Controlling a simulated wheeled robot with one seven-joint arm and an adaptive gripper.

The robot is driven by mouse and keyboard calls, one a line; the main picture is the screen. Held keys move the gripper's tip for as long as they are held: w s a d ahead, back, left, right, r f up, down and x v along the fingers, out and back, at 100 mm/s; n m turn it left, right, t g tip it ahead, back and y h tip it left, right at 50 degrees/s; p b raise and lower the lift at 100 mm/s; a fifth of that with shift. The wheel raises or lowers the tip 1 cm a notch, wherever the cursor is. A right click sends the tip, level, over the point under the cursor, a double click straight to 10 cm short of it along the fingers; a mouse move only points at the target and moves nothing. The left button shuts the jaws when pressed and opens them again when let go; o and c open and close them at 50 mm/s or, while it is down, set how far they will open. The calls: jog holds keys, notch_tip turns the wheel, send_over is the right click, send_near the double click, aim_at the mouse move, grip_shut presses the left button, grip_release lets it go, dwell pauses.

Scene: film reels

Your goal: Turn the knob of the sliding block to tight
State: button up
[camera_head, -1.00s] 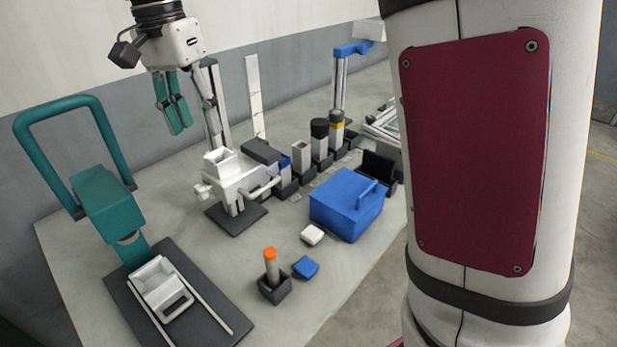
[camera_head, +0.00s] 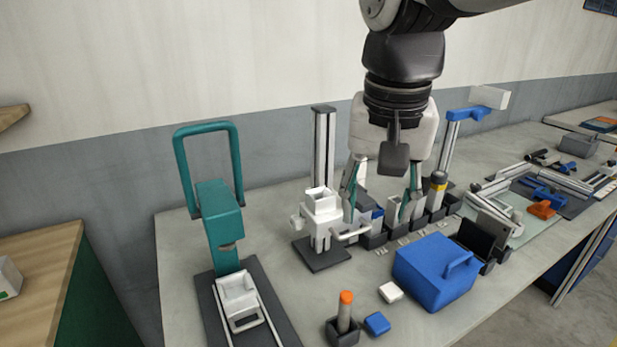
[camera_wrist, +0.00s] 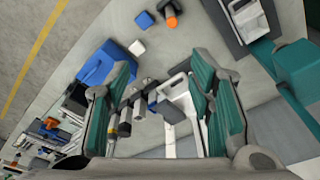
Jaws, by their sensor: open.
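A white block (camera_head: 322,208), which looks like the sliding block, sits at an upright metal column (camera_head: 323,150) on a dark base plate (camera_head: 321,258). A small white knob-like part (camera_head: 297,222) sticks out on its left side, and a white bar handle on its right. I cannot tell how tight the knob is. My gripper (camera_head: 379,205) hangs to the right of the block, pointing down, its two teal fingers apart with nothing gripped. In the wrist view my gripper (camera_wrist: 157,75) is open, and white parts of the block (camera_wrist: 176,100) show between the fingers.
A teal press (camera_head: 219,225) stands on the left. A blue box (camera_head: 434,274), a white piece (camera_head: 390,292), a blue piece (camera_head: 377,324) and an orange-topped cylinder (camera_head: 345,312) stand in front. Dark holders with cylinders (camera_head: 436,196) are behind my gripper. A blue-topped stand (camera_head: 466,114) rises behind right.

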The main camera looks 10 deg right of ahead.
jog(key=shift+n+t, duration=0.5)
jog(key=shift+n, duration=0.3)
jog(key=shift+s+d+f, duration=0.25)
jog(key=shift+s, duration=0.45)
jog(key=shift+s+d+f, duration=0.2)
jog(key=shift+s+f, duration=0.05)
jog(key=shift+s, duration=0.5)
jog(key=shift+s+d+f, duration=0.25)
jog(key=shift+s, duration=0.45)
jog(key=s+d+f+n+t, duration=0.1)
jog(key=s+d+f+n, duration=0.1)
jog(key=s+f, duration=0.3)
jog(key=shift+s+d+n+y, duration=0.15)
jog(key=shift+s+n+y, duration=0.15)
jog(key=shift+s+n, duration=0.5)
jog(key=shift+s+r, duration=0.1)
jog(key=shift+s, duration=0.1)
